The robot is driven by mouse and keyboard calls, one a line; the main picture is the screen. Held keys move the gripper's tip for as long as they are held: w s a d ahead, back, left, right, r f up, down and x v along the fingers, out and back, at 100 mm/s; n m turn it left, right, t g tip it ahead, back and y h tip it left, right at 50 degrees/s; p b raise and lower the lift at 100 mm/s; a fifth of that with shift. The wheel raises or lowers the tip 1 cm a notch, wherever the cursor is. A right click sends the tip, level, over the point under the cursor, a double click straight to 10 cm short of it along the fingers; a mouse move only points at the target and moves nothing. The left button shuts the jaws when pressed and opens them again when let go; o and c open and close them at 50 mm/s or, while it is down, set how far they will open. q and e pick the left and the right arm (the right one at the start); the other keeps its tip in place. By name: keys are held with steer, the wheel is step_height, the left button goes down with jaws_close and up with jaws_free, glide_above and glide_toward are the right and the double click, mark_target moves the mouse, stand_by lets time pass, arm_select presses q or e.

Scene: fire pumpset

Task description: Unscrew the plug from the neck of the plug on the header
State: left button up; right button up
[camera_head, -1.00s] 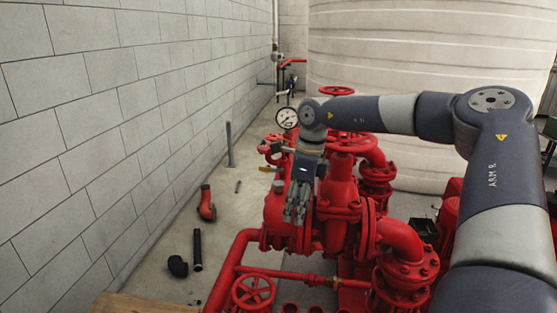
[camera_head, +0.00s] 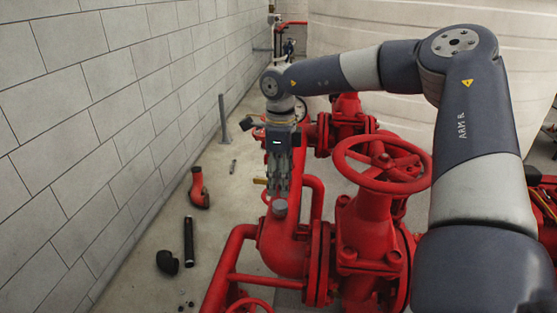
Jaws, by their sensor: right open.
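A small grey plug (camera_head: 280,208) sits on top of the red header (camera_head: 283,244), at the end of the red pipework in the middle of the view. My right gripper (camera_head: 281,193) points down directly over the plug, its fingertips at or just above the plug's top. Its fingers are open and hold nothing that I can see. Whether they touch the plug I cannot tell. The plug's neck is too small to make out. My left gripper is not in view.
A large red handwheel valve (camera_head: 383,163) stands right of my gripper. A brass-coloured lever (camera_head: 260,181) is close on the left.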

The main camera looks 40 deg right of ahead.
mark_target(280, 205)
steer(key=shift+r, duration=0.2)
steer(key=shift+s+a+r, duration=0.2)
steer(key=shift+s+a, duration=0.65)
steer(key=shift+w+d+f+b, duration=0.15)
steer(key=shift+f+b, duration=0.35)
steer(key=shift+f, duration=0.35)
step_height(280, 205, down, 3)
steer(key=shift+w+d+f+b, duration=0.15)
steer(key=shift+f+b, duration=0.05)
steer(key=shift+b, duration=0.4)
steer(key=shift+f, duration=0.7)
steer(key=shift+c, duration=0.2)
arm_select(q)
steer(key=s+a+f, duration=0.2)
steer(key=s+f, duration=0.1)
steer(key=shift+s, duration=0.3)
